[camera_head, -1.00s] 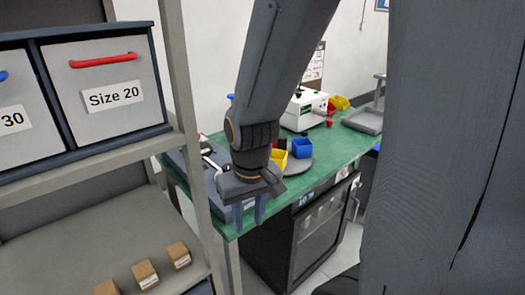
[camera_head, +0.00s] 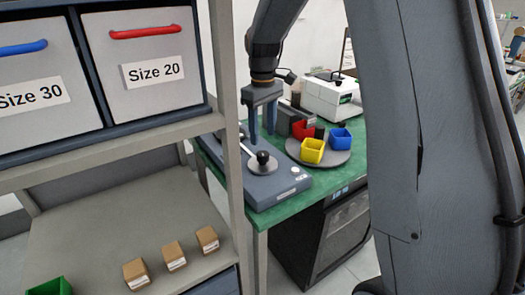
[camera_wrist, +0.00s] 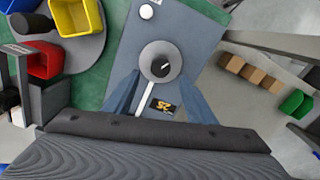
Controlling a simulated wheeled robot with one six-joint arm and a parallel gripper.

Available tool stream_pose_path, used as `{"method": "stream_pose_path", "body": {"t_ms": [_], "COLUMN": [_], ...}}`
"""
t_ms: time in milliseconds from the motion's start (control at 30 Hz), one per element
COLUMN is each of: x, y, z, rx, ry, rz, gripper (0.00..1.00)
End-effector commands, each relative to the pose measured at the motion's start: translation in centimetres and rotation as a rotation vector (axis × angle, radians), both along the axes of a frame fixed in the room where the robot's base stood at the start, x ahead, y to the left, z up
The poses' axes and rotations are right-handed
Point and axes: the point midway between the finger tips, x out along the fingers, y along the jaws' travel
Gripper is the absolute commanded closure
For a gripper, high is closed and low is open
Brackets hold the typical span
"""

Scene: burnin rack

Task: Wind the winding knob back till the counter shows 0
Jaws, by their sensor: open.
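The winding unit is a blue-grey box (camera_head: 275,188) on the near left end of the green bench. On its top, a round grey disc carries the black winding knob (camera_head: 262,158); it also shows in the wrist view (camera_wrist: 160,68). The counter (camera_wrist: 163,107) is a small dark window with orange digits, turned and partly blurred, so I cannot read its number. My gripper (camera_head: 263,137) points down with its fingers spread, above and behind the knob. In the wrist view, my gripper (camera_wrist: 158,80) straddles the counter area; the knob is beyond the fingertips and not held.
A round tray (camera_head: 340,157) holds a yellow bin (camera_head: 312,150), a blue bin (camera_head: 340,138) and a red bin (camera_head: 303,130), right of the unit. A shelf post (camera_head: 228,130) stands close on the left. Small boxes (camera_head: 175,256) lie on the shelf.

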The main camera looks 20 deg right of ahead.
Motion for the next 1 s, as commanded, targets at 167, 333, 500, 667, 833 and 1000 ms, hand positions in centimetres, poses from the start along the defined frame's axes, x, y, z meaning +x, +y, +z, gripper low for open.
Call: {"method": "stream_pose_path", "body": {"t_ms": [167,333,500,667,833,1000], "x": [-0.2,-0.2,-0.2,-0.1,-0.1,-0.1], "y": [0.1,0.1,0.1,0.1,0.1,0.1], "z": [-2.6,-5.1,-6.6,-7.1,-7.1,-7.1], "rx": [0.000,0.000,0.000,0.000,0.001,0.000], "ry": [0.005,0.004,0.001,0.000,-0.001,0.000], "rz": [0.000,0.000,-0.001,-0.001,-0.001,-0.001], "gripper": [0.49,0.49,0.49,0.49,0.49,0.76]}}
